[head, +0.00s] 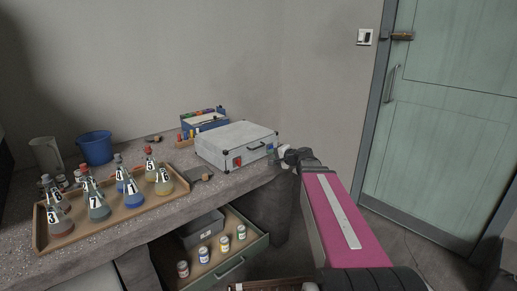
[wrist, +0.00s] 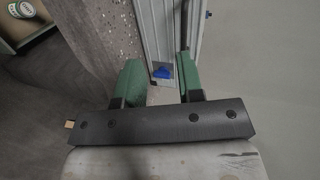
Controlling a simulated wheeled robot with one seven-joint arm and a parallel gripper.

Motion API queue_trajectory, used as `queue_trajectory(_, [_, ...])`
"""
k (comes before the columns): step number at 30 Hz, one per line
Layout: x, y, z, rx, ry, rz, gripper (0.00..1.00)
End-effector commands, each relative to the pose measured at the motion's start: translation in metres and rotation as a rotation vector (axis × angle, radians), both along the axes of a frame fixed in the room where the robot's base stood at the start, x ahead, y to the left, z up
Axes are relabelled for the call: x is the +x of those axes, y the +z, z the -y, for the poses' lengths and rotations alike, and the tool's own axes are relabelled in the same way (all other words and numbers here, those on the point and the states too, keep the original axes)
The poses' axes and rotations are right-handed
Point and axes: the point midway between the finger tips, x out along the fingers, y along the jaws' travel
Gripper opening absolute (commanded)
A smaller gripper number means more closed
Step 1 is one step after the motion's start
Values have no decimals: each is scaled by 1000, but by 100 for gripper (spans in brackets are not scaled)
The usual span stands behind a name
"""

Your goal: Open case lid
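The case (head: 235,142) is a light grey box with black corners, lying flat with its lid shut at the right end of the bench. Its front has a red latch (head: 237,161) and a dark handle (head: 256,147). My gripper (head: 284,156) is at the case's right front corner. In the wrist view my gripper (wrist: 158,80) is open, its two green fingers apart. A blue latch (wrist: 161,73) on the case (wrist: 158,35) shows between the fingers. I cannot tell whether either finger touches it.
A wooden tray (head: 110,219) of numbered flasks stands left of the case, with a blue bucket (head: 95,147) behind it. A blue box (head: 204,120) stands behind the case. An open drawer (head: 233,262) with several jars juts out below. A green door (head: 445,120) is at right.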

Motion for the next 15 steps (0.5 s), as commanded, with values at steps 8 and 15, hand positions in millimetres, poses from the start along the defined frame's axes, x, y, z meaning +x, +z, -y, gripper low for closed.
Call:
queue_trajectory(8, [18, 23, 7, 104, -56, 35, 34])
queue_trajectory(15, [47, 15, -15, 102, -54, 33, 34])
